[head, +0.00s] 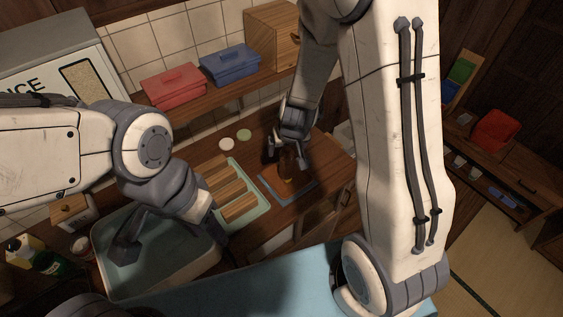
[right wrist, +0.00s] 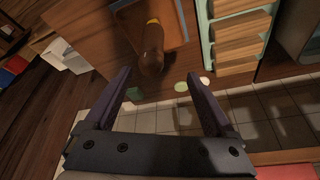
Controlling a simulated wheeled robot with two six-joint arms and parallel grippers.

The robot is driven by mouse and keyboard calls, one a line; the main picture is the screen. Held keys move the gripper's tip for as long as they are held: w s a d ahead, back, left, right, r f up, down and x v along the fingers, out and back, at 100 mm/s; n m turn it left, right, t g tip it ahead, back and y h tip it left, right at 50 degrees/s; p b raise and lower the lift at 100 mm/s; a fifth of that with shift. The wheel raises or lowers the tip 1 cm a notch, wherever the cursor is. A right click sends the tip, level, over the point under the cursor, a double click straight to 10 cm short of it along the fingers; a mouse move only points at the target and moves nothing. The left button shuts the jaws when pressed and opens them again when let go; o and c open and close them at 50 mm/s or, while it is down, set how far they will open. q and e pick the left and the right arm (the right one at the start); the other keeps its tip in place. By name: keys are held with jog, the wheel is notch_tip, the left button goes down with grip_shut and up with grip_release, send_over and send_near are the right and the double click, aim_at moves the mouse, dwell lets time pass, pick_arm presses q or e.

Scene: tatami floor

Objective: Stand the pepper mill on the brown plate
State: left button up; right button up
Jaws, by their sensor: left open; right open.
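The pepper mill (right wrist: 152,48) is a dark brown, rounded body with a yellowish band, seen steeply from above in the right wrist view. In the head view the mill (head: 287,170) is dark and partly hidden by my right gripper (head: 287,154). That gripper is open, its fingers on either side of the mill's near end in the right wrist view (right wrist: 158,78), with no clear contact. My left gripper (head: 215,229) is open beside the sink.
A pale green rack (head: 262,206) holding wooden blocks is left of the tray. A white and a green disc (head: 244,135) lie behind. The sink (head: 165,275) is at left. Red (head: 173,86) and blue (head: 229,64) boxes stand on the shelf. Counter right of the tray is bare.

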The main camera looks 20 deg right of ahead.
jog(key=s+a+r+n+g+y, duration=0.2)
jog(key=s+a+r+n+y, duration=0.15)
jog(key=s+a+r, duration=0.6)
jog(key=s+a+r+n+g+h, duration=0.1)
jog(key=s+r+n, duration=0.1)
jog(key=s, duration=0.5)
jog(key=s+a+r+n+g+h, duration=0.1)
jog(key=s+r+n, duration=0.1)
jog(key=s, duration=0.5)
jog(key=shift+s+a+r+n, duration=0.25)
jog(key=shift+s+n, duration=0.1)
jog(key=shift+n, duration=0.1)
